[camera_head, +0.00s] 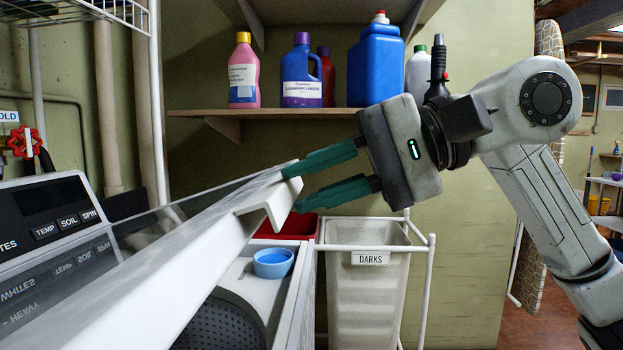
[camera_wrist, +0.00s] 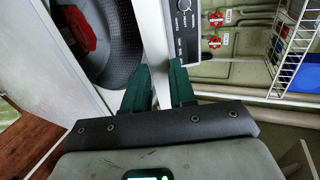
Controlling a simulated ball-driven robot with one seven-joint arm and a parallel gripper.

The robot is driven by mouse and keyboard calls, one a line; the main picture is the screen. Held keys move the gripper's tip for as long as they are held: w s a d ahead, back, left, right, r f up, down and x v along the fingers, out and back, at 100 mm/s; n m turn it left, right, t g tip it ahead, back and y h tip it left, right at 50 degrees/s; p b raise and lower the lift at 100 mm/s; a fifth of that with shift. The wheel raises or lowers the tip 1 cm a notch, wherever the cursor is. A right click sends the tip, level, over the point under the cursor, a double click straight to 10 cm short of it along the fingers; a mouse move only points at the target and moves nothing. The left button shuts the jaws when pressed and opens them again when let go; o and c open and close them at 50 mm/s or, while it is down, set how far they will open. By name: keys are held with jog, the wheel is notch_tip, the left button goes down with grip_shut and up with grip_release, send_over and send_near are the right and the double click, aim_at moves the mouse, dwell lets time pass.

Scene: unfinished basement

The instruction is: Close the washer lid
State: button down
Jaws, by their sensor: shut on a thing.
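The washer lid (camera_head: 190,260) is a white frame with a clear panel. In the head view it stands tilted up over the washer, sloping from lower left to upper right. My gripper (camera_head: 292,188) reaches in from the right, with its green fingers shut on the lid's right edge. In the wrist view my gripper (camera_wrist: 158,82) has one finger on each side of the white lid edge (camera_wrist: 154,40). The washer's control panel (camera_head: 45,215) is at the left, and the perforated drum (camera_head: 222,325) shows below the raised lid. Part of the opening is hidden behind the lid.
A blue cup (camera_head: 273,263) sits on the washer top by the opening. A red cloth (camera_wrist: 75,30) lies in the drum. A hamper labelled DARKS (camera_head: 366,285) stands to the right. A shelf (camera_head: 290,112) with several bottles hangs behind. A wire rack (camera_head: 120,12) is upper left.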

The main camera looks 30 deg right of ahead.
notch_tip(320, 180, down, 8)
jog(key=s+d+b, duration=0.1)
jog(key=b, duration=0.4)
jog(key=shift+d+f+b, duration=0.15)
jog(key=shift+d+b, duration=0.1)
jog(key=shift+b, duration=0.05)
jog(key=c, duration=1.8)
grip_release()
jog(key=shift+s+r+p, duration=0.1)
jog(key=shift+r+p, duration=0.25)
jog(key=shift+p, duration=0.05)
jog(key=o, duration=0.8)
jog(key=p+v, duration=0.2)
jog(key=v, duration=0.8)
jog(key=shift+s+d, duration=0.2)
jog(key=shift+d, duration=0.15)
jog(key=shift+a+r, duration=0.1)
jog(key=shift+r, duration=0.05)
